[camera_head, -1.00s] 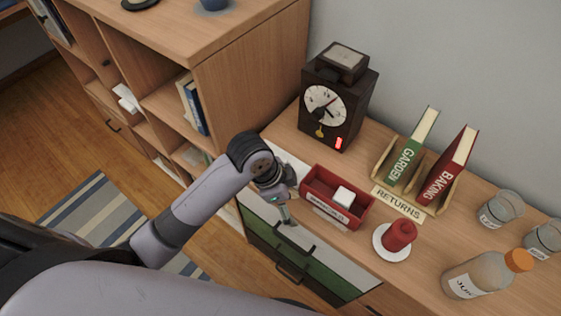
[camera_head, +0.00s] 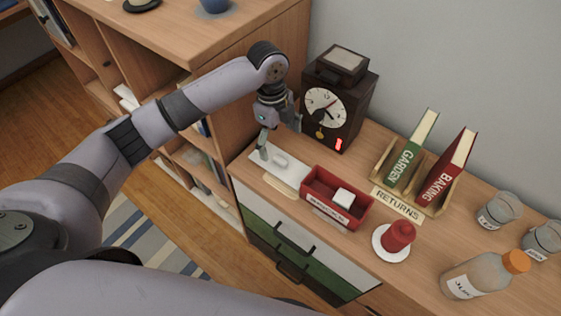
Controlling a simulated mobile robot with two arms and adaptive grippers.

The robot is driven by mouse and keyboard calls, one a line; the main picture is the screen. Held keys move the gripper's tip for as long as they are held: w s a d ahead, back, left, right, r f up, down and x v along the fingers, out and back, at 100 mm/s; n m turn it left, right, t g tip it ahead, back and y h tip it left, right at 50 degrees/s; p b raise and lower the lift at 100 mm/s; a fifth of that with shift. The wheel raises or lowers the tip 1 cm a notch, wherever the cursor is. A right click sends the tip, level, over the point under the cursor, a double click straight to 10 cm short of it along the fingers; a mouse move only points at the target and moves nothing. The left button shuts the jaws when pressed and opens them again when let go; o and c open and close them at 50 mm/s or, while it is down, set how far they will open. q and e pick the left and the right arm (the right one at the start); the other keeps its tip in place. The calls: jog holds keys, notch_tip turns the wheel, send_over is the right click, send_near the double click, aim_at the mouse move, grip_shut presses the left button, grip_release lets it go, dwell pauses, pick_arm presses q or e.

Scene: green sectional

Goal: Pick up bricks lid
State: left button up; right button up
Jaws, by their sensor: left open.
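A flat white piece with a small raised grip, which looks like the lid (camera_head: 282,161), lies on the cabinet top left of the red box. A tan label strip (camera_head: 280,186) lies along its front edge. The open red box (camera_head: 322,182) holds a white block (camera_head: 343,198) and has a label on its front that I cannot read clearly. My left gripper (camera_head: 279,145) is open and points down at the lid's back part, with nothing between its fingers. It hides some of the lid's back edge; I cannot tell whether it touches. My right gripper is out of view.
A dark clock (camera_head: 345,110) stands just right of my left gripper. The tall shelf (camera_head: 245,65) rises close on the left. A red object on a white saucer (camera_head: 380,251), a book rack (camera_head: 384,170), glasses (camera_head: 497,209) and a juice bottle (camera_head: 475,278) stand to the right.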

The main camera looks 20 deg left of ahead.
aim_at(280, 158)
pick_arm(q)
notch_tip(280, 158, down, 2)
jog(key=shift+d+f, duration=0.1)
jog(key=f, duration=0.1)
jog(key=f+p, duration=0.1)
jog(key=f, duration=0.2)
jog(key=shift+s+d+f+p, duration=0.1)
jog(key=shift+s+f+p, duration=0.15)
jog(key=shift+f+p, duration=0.1)
jog(key=shift+f, duration=0.35)
jog(key=c, duration=1.2)
jog(key=shift+r, duration=0.1)
